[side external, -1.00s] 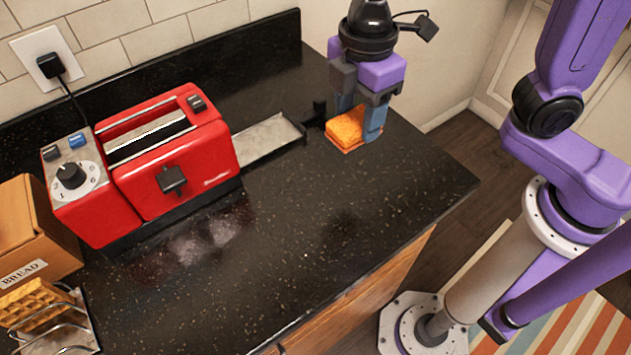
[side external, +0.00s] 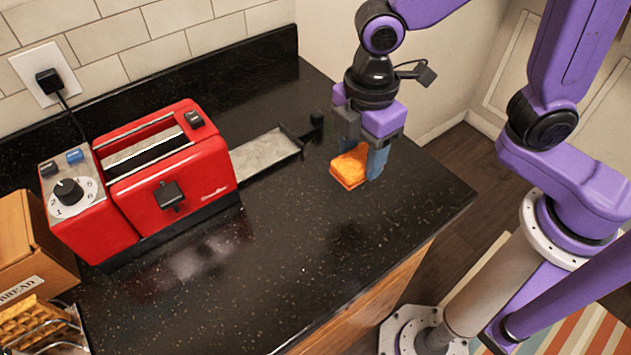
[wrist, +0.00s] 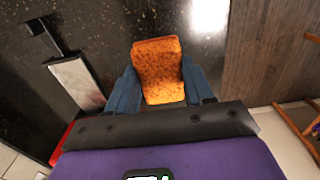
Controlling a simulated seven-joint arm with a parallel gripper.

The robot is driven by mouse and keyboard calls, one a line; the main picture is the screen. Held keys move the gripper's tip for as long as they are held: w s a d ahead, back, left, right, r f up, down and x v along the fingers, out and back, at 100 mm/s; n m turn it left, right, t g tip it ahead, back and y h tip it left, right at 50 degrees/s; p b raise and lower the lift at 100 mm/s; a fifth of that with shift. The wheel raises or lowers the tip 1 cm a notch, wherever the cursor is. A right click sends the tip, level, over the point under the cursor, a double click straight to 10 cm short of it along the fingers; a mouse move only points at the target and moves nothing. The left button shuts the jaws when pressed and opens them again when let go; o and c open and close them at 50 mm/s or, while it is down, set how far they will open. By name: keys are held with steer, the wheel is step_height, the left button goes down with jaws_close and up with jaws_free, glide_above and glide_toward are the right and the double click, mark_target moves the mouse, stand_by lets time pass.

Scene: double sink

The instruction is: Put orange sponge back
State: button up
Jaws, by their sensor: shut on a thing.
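The orange sponge (side external: 349,167) is a small, rough-textured orange block near the right end of the black counter. It also shows in the wrist view (wrist: 159,68), between two blue fingers. My gripper (side external: 364,160) is shut on it, with one finger on each side; it also shows in the wrist view (wrist: 161,88). The far finger is partly hidden in the side view. The sponge is to the right of and nearer the front than the pulled-out metal tray (side external: 262,152), apart from it. I cannot tell whether it touches the counter.
A red toaster (side external: 185,175) stands left of the tray, with its cord running to a wall outlet (side external: 48,83). A bread box (side external: 30,245) and a wire rack (side external: 50,340) are at the far left. The front middle of the counter (side external: 290,240) is clear.

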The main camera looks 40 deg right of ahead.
steer(key=w+a+f, duration=0.1)
steer(key=f, duration=0.1)
steer(key=w+a+f, duration=0.3)
steer(key=w+f, duration=0.1)
steer(key=shift+w+a+f, duration=0.2)
steer(key=shift+a+f, duration=0.05)
steer(key=shift+f, duration=1.7)
steer(key=shift+f, duration=0.15)
steer(key=o, duration=1)
step_height(320, 180, up, 12)
steer(key=shift+r, duration=0.2)
steer(key=s+d+m, duration=0.2)
steer(key=s+d, duration=0.6)
steer(key=d, duration=0.3)
steer(key=s+d+m, duration=0.3)
steer(key=s+d, duration=0.6)
steer(key=d, duration=0.2)
steer(key=shift+f, duration=0.2)
